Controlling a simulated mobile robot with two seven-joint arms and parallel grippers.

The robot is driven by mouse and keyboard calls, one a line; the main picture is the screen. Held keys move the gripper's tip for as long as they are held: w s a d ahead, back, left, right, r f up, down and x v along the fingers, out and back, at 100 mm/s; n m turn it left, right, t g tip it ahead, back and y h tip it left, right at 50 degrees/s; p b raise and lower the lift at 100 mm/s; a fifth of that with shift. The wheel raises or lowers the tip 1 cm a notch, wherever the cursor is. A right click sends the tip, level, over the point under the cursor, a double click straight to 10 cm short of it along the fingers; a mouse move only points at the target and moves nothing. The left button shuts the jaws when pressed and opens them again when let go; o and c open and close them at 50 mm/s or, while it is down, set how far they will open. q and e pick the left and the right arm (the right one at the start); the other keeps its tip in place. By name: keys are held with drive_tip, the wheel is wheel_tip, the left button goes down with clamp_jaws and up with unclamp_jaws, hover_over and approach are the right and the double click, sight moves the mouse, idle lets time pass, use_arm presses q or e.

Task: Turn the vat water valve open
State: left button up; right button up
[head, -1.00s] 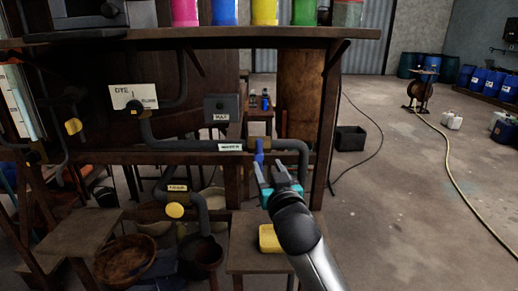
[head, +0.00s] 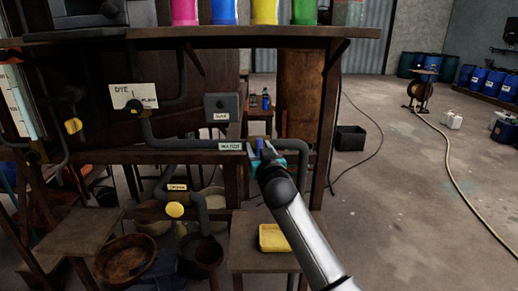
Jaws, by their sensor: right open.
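The water valve is a blue handle (head: 259,147) on the dark pipe (head: 190,144), just right of a white label that seems to read WATER (head: 231,146). My right gripper (head: 262,150) is open at the blue handle, its teal body close in front of the pipe. The fingers appear to be on either side of the handle, but I cannot tell whether they touch it. The gripper and arm hide the lower part of the valve and some of the pipe. My left gripper is not in view.
A shelf (head: 215,41) with colored containers runs above the pipe. A wooden post (head: 325,125) stands right of the valve. A yellow item (head: 273,238) lies on a low table below. The floor at right is mostly open.

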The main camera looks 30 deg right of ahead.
drive_tip(key=shift+c, duration=0.2)
clamp_jaws()
idle(0.4)
